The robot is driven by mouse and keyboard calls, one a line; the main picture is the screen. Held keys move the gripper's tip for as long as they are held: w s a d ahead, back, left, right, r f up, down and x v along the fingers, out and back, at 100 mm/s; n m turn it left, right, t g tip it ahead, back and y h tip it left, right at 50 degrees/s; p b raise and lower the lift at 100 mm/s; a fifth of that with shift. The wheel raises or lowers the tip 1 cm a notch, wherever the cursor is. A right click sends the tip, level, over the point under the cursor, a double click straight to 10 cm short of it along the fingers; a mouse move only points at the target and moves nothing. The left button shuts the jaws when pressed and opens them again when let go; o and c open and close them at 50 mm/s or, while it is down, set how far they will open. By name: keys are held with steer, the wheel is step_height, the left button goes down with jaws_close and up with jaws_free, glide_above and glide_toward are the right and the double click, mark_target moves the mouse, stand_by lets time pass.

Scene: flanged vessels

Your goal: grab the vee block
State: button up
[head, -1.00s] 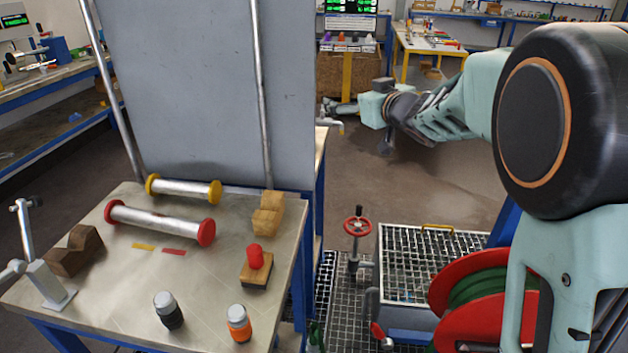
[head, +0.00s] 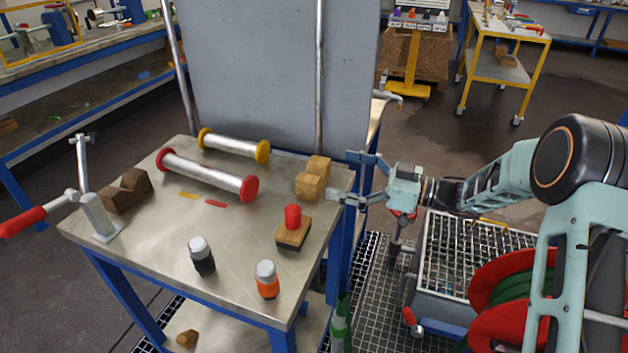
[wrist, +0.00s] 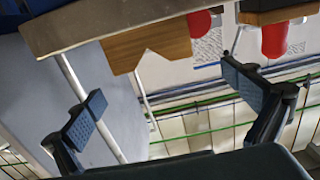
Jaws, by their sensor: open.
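A light wooden vee block (head: 313,180) stands near the right edge of the steel-topped table (head: 230,235). A darker brown vee block (head: 126,192) sits at the table's left side; the picture does not tell which one is meant. My gripper (head: 357,178) is open and empty, just right of the light block, its fingers pointing left toward it. In the wrist view, the wooden block with its notch (wrist: 148,45) shows ahead between my gripper's (wrist: 165,103) spread fingers, apart from both.
A red-knobbed wooden stamp (head: 292,230) stands in front of the light block. Two flanged rollers (head: 205,175) (head: 234,146) lie behind, left. Black (head: 201,257) and orange (head: 267,280) bottles stand at the front. A grey panel (head: 275,70) rises behind the table. A clamp (head: 95,210) is at the left.

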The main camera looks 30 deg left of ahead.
mark_target(314, 168)
steer(key=a, duration=0.3)
steer(key=a+f+b, duration=0.1)
steer(key=a, duration=0.2)
steer(key=shift+f, duration=0.1)
steer(key=shift+a, duration=0.3)
steer(key=c, duration=1.3)
steer(key=shift+r, duration=0.2)
